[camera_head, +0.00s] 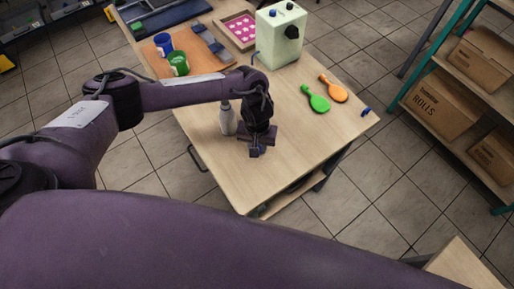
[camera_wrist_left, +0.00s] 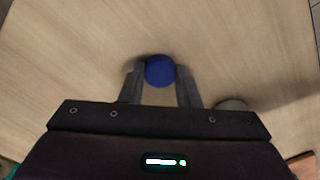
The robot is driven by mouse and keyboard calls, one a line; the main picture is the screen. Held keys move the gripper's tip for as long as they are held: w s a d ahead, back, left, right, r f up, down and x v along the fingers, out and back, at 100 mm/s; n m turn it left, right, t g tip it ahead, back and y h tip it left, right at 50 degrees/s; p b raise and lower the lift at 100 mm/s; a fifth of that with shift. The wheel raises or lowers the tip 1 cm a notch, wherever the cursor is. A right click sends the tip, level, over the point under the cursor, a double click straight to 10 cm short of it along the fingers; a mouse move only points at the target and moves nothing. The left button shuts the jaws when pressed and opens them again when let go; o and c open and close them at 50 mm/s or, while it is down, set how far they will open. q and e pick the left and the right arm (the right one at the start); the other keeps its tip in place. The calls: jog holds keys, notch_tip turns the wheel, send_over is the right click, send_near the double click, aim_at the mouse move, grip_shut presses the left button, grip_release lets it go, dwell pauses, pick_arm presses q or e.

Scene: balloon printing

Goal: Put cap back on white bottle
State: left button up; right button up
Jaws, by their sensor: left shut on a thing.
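My left gripper (camera_head: 255,151) points down over the near part of the wooden table. In the left wrist view its fingers (camera_wrist_left: 160,88) are closed around a round blue cap (camera_wrist_left: 160,70). The cap is hidden in the head view. The white bottle (camera_head: 228,119) stands upright on the table just left of the gripper. In the wrist view a pale rounded edge, probably the bottle (camera_wrist_left: 232,103), shows beside the right finger, mostly hidden by the gripper body. My right gripper is not in view.
A pale green machine (camera_head: 279,38) stands farther back. Blue (camera_head: 163,44) and green (camera_head: 178,63) containers sit on an orange-brown board (camera_head: 150,58). The table front (camera_head: 245,190) is clear.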

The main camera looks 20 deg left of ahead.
pick_arm(q)
notch_tip(320, 180, up, 8)
jog(key=shift+w+f, duration=0.1)
notch_tip(320, 180, up, 12)
jog(key=p, duration=0.3)
jog(key=shift+p, duration=0.4)
